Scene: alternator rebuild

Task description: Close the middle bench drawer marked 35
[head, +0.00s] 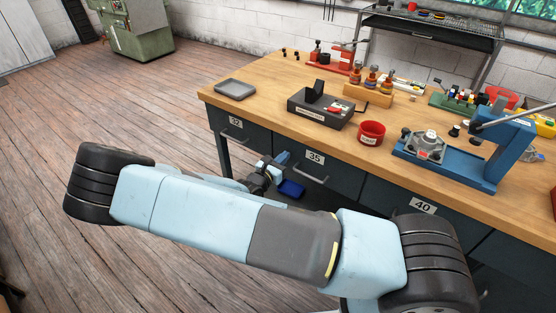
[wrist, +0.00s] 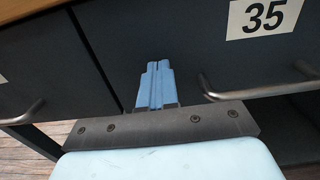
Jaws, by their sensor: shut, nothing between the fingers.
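The middle drawer marked 35 (head: 338,172) is in the bench front, between the drawers marked 32 and 40. Its dark front looks flush or nearly flush with its neighbours; I cannot tell whether a small gap remains. Its front also fills the upper right of the wrist view (wrist: 200,55), with the 35 label and a bar handle (wrist: 262,90). My gripper (head: 283,158) is shut and empty, at the left part of this drawer front. In the wrist view its blue fingertips (wrist: 156,66) point at the front, left of the handle. Whether they touch it is unclear.
Drawer 32 (head: 236,124) is left and drawer 40 (head: 425,222) right. A dark blue object (head: 291,189) shows below my gripper.

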